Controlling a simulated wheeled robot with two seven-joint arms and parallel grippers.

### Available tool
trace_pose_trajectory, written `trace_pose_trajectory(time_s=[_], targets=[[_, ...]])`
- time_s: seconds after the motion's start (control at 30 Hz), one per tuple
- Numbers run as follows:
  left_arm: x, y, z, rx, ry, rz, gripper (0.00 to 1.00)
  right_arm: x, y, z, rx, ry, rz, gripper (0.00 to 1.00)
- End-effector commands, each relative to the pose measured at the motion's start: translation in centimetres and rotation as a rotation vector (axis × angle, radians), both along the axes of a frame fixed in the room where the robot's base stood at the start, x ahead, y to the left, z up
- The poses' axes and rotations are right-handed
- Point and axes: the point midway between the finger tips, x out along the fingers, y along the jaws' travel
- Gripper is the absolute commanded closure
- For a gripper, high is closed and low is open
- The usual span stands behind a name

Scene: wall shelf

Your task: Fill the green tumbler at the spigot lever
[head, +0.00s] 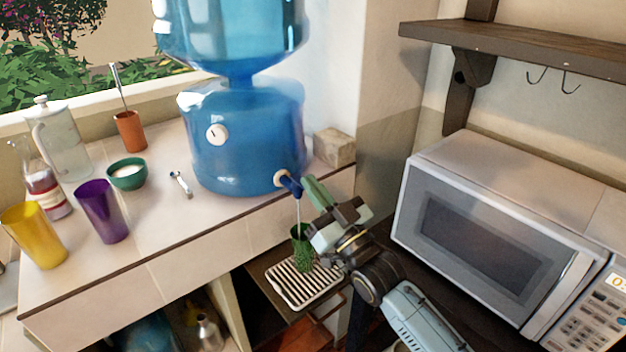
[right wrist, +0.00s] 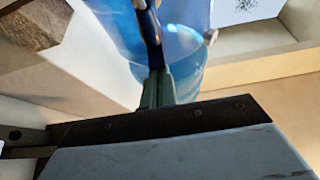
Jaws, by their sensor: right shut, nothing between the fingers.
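The green tumbler (head: 301,252) stands upright on the slatted drip tray (head: 285,285), partly hidden by my right gripper. The blue spigot lever (head: 290,184) sticks out low on the front of the blue water dispenser (head: 240,150). A thin stream of water (head: 298,212) runs from the spigot down into the tumbler. My right gripper (head: 307,186) is shut and empty, its fingertips at the lever and seeming to touch it. In the right wrist view the shut fingers (right wrist: 158,88) point up at the dark blue lever (right wrist: 150,35). The water level in the tumbler cannot be seen. My left gripper is not in view.
A microwave (head: 490,240) stands close on the right, under a wooden shelf (head: 530,50). A sponge-like block (head: 335,148) lies behind the spigot.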

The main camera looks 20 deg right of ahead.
Motion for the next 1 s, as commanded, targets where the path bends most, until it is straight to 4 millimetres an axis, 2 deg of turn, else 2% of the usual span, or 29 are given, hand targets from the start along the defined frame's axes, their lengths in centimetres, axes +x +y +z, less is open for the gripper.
trace_pose_trajectory(time_s=[0.33,0.4,0.7,1.0], targets=[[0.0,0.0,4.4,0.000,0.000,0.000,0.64,-0.2,0.2,4.4,0.000,0.000,0.007,1.00],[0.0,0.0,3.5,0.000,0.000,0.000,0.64,-1.7,-0.4,2.7,-0.001,0.005,0.006,1.00],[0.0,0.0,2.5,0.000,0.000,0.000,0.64,-6.9,-2.3,0.3,-0.001,0.003,0.007,1.00],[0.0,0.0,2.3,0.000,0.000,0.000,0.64,-8.7,-3.0,-0.5,-0.001,0.000,0.006,1.00]])
